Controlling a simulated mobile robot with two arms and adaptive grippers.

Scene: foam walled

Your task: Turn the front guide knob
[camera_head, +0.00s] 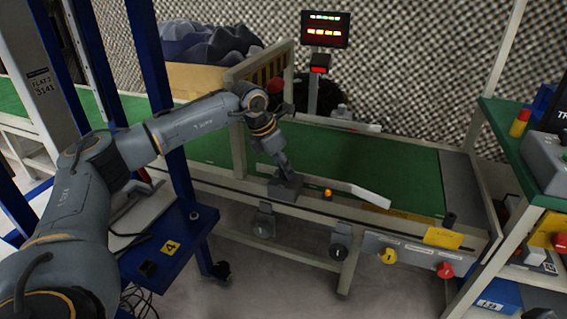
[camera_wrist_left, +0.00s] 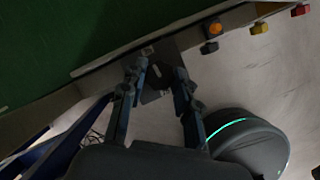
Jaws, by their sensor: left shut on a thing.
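My left arm reaches in from the left, and my left gripper (camera_head: 284,179) points down at the near side rail of the green conveyor (camera_head: 380,165). In the left wrist view its two fingers (camera_wrist_left: 158,88) stand either side of a small dark part, which I take to be the front guide knob (camera_wrist_left: 161,74), at a grey bracket on the rail. The fingers are shut on it and hide most of it. A pale guide strip (camera_head: 366,192) lies on the belt to the right of the gripper. My right gripper is not in view.
An orange button (camera_head: 327,193) sits on the rail. Black (camera_head: 338,254), yellow (camera_head: 388,256) and red (camera_head: 445,270) knobs line the front below. A blue post (camera_head: 165,120) stands close to my left arm. A green workbench (camera_head: 515,150) is at right.

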